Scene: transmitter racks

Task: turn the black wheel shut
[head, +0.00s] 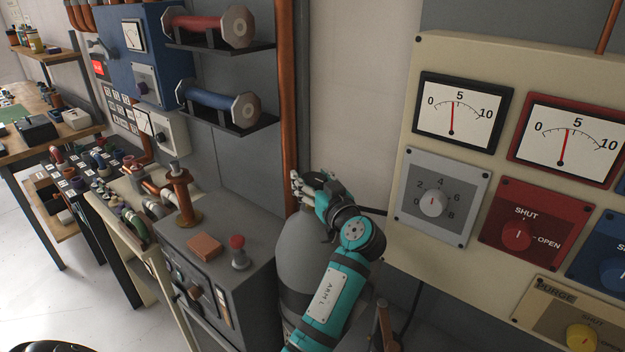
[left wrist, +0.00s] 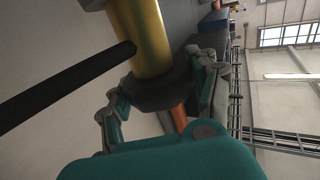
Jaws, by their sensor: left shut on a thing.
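The black wheel (left wrist: 163,90) sits at the end of a brass valve body (left wrist: 140,35) in the left wrist view. My left gripper (head: 314,184) is shut on the wheel, with fingers on two opposite sides of its rim. In the head view the gripper is at the top of a grey gas cylinder (head: 308,244), and the hand mostly hides the wheel and valve. The wheel's turn position cannot be told. My right gripper is in neither view.
A black hose (left wrist: 65,82) leaves the valve. A beige panel (head: 400,235) with gauges and knobs stands close on the right. A grey cabinet (head: 215,280) with a red button (head: 238,243) stands left of the cylinder. A copper pipe (head: 287,110) runs down the wall behind.

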